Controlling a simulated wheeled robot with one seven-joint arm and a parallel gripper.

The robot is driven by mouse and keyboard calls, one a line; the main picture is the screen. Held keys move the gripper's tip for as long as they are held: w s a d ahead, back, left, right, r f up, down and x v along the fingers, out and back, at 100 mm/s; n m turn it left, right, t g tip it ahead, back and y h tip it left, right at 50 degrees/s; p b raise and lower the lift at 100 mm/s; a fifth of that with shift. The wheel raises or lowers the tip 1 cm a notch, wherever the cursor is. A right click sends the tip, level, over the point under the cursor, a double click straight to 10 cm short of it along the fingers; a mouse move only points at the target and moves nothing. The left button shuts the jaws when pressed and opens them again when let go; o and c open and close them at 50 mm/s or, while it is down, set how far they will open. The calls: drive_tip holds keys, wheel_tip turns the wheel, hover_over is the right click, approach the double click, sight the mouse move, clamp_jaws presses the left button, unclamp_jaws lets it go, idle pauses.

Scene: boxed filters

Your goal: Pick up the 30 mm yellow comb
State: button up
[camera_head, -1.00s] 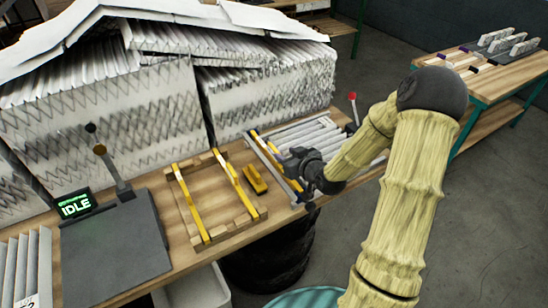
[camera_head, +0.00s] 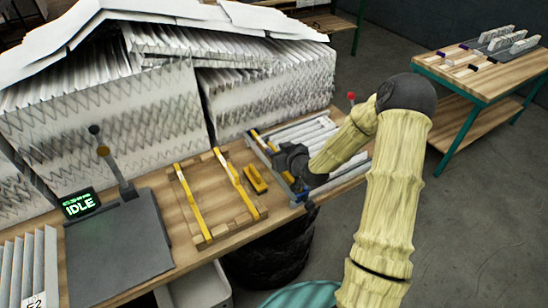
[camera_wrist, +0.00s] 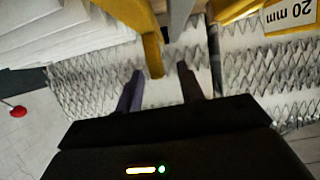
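My gripper (camera_head: 298,186) is low over the right side of the bench, beside a rack of pleated strips. In the wrist view its two dark fingers (camera_wrist: 157,88) are apart, with nothing between their tips that I can see held. A yellow bar (camera_wrist: 143,32) reaches down toward the gap between the fingers. A yellow piece (camera_wrist: 290,18) labelled "20 mm" is at the upper right. In the head view a short yellow block (camera_head: 255,179) lies left of my gripper. Two long yellow bars (camera_head: 187,203) (camera_head: 237,183) lie on a wooden frame. I can read no "30 mm" label.
The rack (camera_head: 310,133) of pleated strips lies behind my gripper. A large stack of pleated filters (camera_head: 110,120) fills the back. A dark plate with a lever (camera_head: 118,240) and an "IDLE" screen (camera_head: 80,204) are at left. Another table (camera_head: 490,75) stands at far right.

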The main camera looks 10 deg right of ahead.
drive_tip(key=shift+c, duration=0.2)
clamp_jaws()
drive_tip(key=shift+r, duration=0.15)
wheel_tip(320, 180, up, 10)
drive_tip(key=b, duration=0.1)
drive_tip(key=shift+b, duration=0.35)
idle(0.5)
